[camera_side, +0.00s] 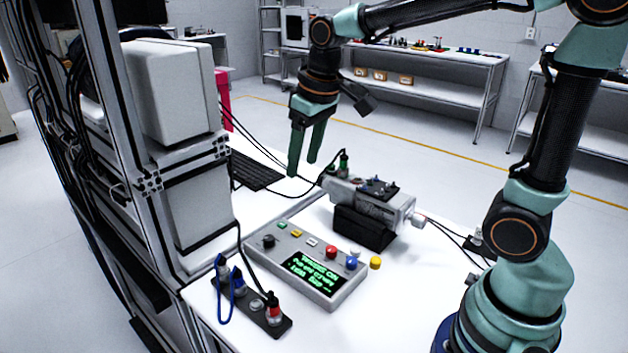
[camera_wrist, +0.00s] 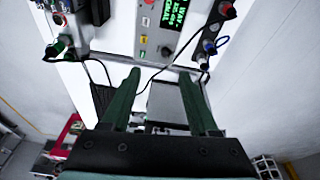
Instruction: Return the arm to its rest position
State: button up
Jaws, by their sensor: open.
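My gripper (camera_side: 303,168) hangs fingers down in the side view, above the table near the keyboard and left of the servo motor. Its two green fingers are apart and nothing is between them. In the wrist view my gripper (camera_wrist: 160,95) also shows open and empty. The silver servo motor (camera_side: 372,203) lies in a black cradle (camera_side: 362,230) on the white table (camera_side: 400,300). A cable plug stands at its left end. My gripper appears apart from the motor.
A grey control box (camera_side: 345,293) with lit green text and coloured buttons sits in front of the motor. A black connector strip (camera_side: 252,308) lies at front left. A keyboard (camera_side: 255,170) and metal frame stand left. Cables cross the table. Open air surrounds my raised arm.

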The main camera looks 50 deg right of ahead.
jog(key=s+d+m+t, duration=0.1)
jog(key=s+t, duration=0.1)
jog(key=s, duration=0.7)
jog(key=shift+s+d+t, duration=0.3)
jog(key=shift+t, duration=0.1)
jog(key=shift+c, duration=0.3)
